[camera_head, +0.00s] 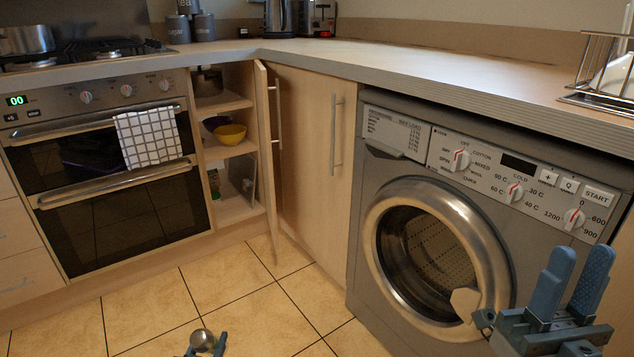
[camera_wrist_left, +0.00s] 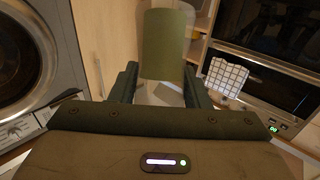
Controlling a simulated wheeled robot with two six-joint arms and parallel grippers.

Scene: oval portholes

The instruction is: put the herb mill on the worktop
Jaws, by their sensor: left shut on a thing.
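My left gripper (camera_head: 205,347) is low at the bottom edge of the head view, over the tiled floor. It is shut on the herb mill, whose small rounded greyish end (camera_head: 202,339) shows between the fingers. In the left wrist view the herb mill (camera_wrist_left: 166,44) is a plain olive-green cylinder between the two fingers (camera_wrist_left: 158,84). The pale worktop (camera_head: 430,82) runs along the back and right, well above the left gripper. My right gripper (camera_head: 574,268) is at the lower right before the washing machine, its blue fingers pointing up, apart and empty.
The washing machine (camera_head: 398,178) stands under the worktop. A cupboard door (camera_head: 266,160) hangs open beside shelves holding a yellow bowl (camera_head: 230,134). A wire rack (camera_head: 600,75) is at the worktop's right end; a kettle (camera_head: 280,18) and canisters (camera_head: 203,27) stand at the back. The worktop's middle is clear.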

